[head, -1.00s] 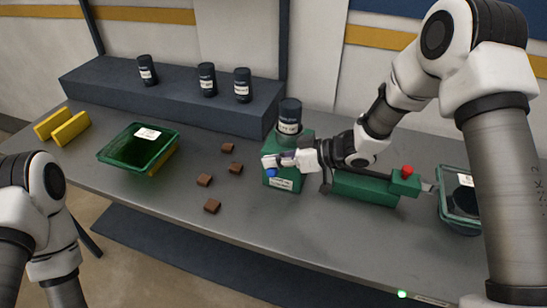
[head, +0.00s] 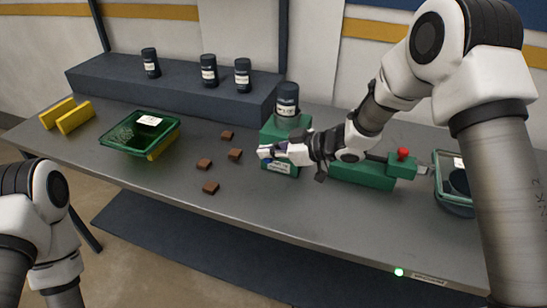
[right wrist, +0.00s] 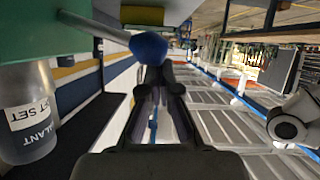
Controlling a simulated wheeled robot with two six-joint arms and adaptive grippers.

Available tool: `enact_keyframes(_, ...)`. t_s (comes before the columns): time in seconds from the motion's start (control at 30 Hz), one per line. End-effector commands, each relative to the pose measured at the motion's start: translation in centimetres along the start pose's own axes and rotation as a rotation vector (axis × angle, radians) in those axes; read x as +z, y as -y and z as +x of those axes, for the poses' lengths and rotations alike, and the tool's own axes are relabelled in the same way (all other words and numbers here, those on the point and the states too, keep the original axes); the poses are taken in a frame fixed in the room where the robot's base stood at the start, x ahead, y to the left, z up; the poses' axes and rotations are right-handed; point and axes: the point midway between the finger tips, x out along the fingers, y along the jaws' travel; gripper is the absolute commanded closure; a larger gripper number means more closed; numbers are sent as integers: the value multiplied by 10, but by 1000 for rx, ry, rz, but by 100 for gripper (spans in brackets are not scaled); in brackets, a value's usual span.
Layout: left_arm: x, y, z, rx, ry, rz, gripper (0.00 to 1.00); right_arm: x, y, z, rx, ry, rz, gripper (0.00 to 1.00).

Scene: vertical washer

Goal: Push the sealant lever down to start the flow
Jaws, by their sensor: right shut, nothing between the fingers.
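The green sealant dispenser (head: 270,134) stands on the workbench with a dark, white-labelled sealant bottle (head: 287,100) upright on top. The bottle also shows at the left of the right wrist view (right wrist: 28,115). The lever's metal rod (right wrist: 98,29) ends in a blue knob (right wrist: 149,48). In the head view my gripper hides the knob. My right gripper (head: 265,152) is shut and empty in front of the dispenser. In the right wrist view its fingertips (right wrist: 152,72) are right at the knob; I cannot tell whether they touch. My left gripper is out of view.
Several brown blocks (head: 204,164) lie left of the dispenser. A green tray (head: 117,149) and yellow bars (head: 76,118) are farther left. A green fixture with a red button (head: 403,153) and a glassy container (head: 450,202) stand to the right. Several bottles (head: 209,72) stand on the rear shelf.

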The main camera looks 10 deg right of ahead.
Motion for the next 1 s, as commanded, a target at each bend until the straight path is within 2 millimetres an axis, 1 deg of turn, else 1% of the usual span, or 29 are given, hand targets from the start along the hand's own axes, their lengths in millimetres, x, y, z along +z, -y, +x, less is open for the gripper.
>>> enact_keyframes(0.03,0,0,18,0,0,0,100,12,3,7,17,2,-42,100)
enact_keyframes(0.17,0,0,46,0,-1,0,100,24,8,13,68,2,-155,100)
enact_keyframes(0.3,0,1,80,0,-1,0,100,36,13,19,122,2,-278,100)
enact_keyframes(0.37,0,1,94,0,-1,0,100,41,15,21,146,1,-330,100)
enact_keyframes(0.4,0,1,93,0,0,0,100,37,14,19,156,1,-353,100)
enact_keyframes(0.43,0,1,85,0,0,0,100,30,13,16,155,1,-349,100)
enact_keyframes(0.67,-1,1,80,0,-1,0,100,28,13,15,153,1,-345,100)
enact_keyframes(1.0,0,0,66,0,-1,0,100,14,11,9,152,1,-344,100)
